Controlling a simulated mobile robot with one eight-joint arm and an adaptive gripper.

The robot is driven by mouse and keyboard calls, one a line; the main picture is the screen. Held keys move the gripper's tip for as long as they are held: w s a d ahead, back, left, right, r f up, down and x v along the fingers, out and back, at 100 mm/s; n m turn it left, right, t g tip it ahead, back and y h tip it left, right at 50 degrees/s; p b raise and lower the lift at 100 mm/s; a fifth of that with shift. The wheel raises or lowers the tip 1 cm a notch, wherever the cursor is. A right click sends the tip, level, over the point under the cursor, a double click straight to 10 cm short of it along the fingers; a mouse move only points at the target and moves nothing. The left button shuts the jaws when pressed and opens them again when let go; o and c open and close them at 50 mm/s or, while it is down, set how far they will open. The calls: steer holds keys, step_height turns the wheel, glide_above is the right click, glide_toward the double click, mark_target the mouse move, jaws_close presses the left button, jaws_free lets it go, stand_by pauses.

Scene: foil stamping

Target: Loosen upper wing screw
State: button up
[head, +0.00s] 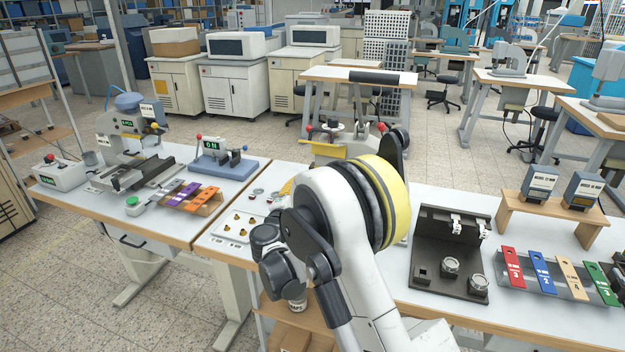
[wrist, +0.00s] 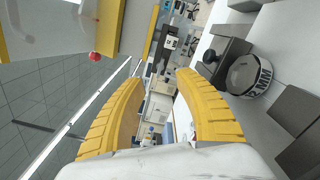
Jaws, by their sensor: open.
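My gripper (wrist: 160,80) is open in the wrist view, its two yellow fingers apart with nothing between them. A dark round knob (wrist: 209,58) on a dark block is just right of the right fingertip. Beside it is a round metal part (wrist: 248,75) with lettering on its face. I cannot tell which part is the upper wing screw. A yellow-edged machine panel (wrist: 112,25) with a red knob (wrist: 95,56) is at upper left. In the head view, a pale machine (head: 335,146) with red-tipped levers stands behind my arm, which hides part of it; my gripper is hidden there.
A press (head: 125,140) and a small lever device (head: 222,160) stand on the left table. A black fixture (head: 435,265) and a rack of coloured tags (head: 545,280) are on the right. A small tray (head: 240,224) lies left of my arm.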

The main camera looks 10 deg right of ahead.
steer(key=b+x, duration=0.2)
steer(key=x, duration=0.5)
steer(key=shift+w+d, duration=0.1)
steer(key=shift+w, duration=0.05)
